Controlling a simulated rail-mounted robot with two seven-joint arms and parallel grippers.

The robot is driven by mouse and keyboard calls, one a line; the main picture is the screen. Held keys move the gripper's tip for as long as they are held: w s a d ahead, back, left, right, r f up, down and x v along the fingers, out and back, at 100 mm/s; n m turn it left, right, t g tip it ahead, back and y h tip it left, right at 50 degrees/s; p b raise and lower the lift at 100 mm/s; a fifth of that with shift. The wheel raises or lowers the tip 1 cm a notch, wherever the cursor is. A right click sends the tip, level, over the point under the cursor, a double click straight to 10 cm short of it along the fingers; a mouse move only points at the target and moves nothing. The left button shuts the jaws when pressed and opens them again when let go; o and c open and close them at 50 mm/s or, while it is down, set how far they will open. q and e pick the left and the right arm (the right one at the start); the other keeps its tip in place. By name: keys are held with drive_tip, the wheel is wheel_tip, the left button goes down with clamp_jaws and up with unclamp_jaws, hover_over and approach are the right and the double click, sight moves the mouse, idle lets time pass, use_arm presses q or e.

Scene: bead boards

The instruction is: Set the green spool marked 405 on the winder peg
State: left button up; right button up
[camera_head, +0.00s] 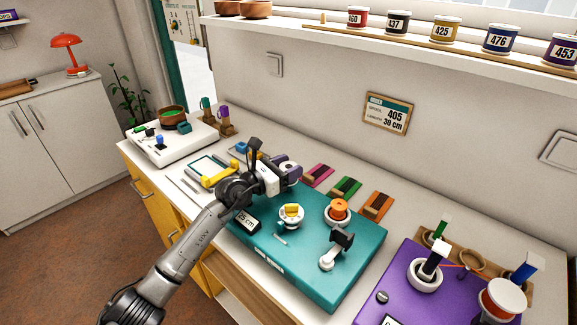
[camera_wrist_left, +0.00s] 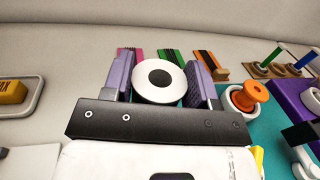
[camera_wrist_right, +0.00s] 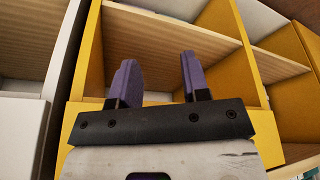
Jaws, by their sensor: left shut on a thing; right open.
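My left gripper (camera_head: 288,172) is shut on a white-flanged spool (camera_wrist_left: 160,72) with a dark centre. It is seen end-on in the left wrist view, so its thread colour and any number are hidden. The gripper is above the far left part of the teal board (camera_head: 268,240). That board carries an orange-topped piece (camera_head: 338,208) on a white base, a yellow-topped white piece (camera_head: 291,213) and a black-and-white crank-like part (camera_head: 334,252). I cannot tell which part is the winder peg. My right gripper (camera_wrist_right: 157,78) is open and empty, facing yellow shelving.
A purple board (camera_head: 400,262) stands at the right with posts and a white-topped red spool (camera_head: 502,300). Pink, green and orange cards (camera_head: 346,187) lie behind the teal board. A wall sign (camera_head: 388,114) reads 405, 30 cm. Numbered spools (camera_head: 445,30) line the upper shelf.

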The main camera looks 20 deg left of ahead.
idle(0.6)
use_arm(q)
drive_tip(key=shift+f, duration=0.3)
drive_tip(key=shift+f+b, duration=0.35)
drive_tip(key=shift+f, duration=0.1)
drive_tip(key=shift+f, duration=0.25)
